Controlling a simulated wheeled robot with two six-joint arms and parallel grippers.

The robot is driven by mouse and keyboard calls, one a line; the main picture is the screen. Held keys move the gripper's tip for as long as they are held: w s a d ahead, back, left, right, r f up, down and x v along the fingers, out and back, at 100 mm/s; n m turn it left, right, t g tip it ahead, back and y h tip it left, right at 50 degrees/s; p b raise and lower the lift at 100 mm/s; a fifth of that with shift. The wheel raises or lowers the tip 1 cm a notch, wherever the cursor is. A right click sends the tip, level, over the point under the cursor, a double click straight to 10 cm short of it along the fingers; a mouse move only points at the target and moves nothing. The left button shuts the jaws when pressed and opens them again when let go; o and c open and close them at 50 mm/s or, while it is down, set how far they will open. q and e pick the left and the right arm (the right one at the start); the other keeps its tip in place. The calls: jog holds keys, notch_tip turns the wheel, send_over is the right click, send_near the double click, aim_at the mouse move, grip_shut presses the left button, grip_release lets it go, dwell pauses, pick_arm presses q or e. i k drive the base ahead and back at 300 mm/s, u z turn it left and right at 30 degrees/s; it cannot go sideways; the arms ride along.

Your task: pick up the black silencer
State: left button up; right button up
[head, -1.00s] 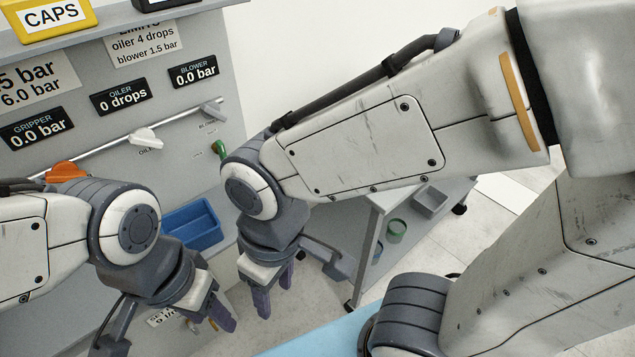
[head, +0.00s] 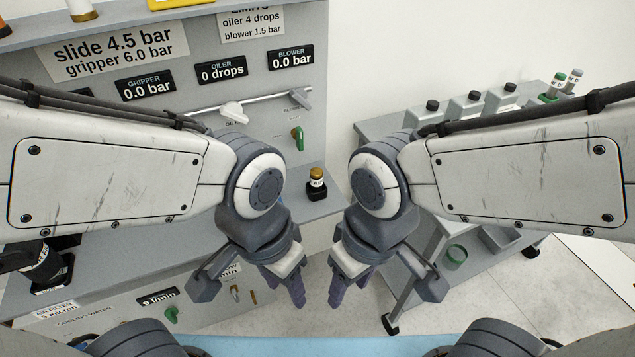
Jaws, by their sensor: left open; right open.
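No part is plainly marked as the black silencer, and I cannot tell which it is. A small black piece with a gold-and-white top (head: 316,184) stands on the grey ledge between my arms. Small black-topped pieces (head: 433,106) stand on the grey cart at the right. My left gripper (head: 290,284) and my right gripper (head: 344,284) hang side by side in the lower middle, fingers pointing down. Both are open, with nothing seen between their fingers, and apart from all these pieces.
The grey panel (head: 210,60) with gauges, a grey lever and a green handle (head: 297,138) fills the left. The grey cart (head: 372,130) carries bottles with green parts (head: 556,86). A light blue surface (head: 300,346) lies at the bottom. Floor shows between panel and cart.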

aim_at(316, 173)
jog(key=z, duration=0.05)
jog(key=k, duration=0.5)
jog(key=z, duration=0.15)
jog(key=i, duration=1.5)
jog(key=u, duration=0.35)
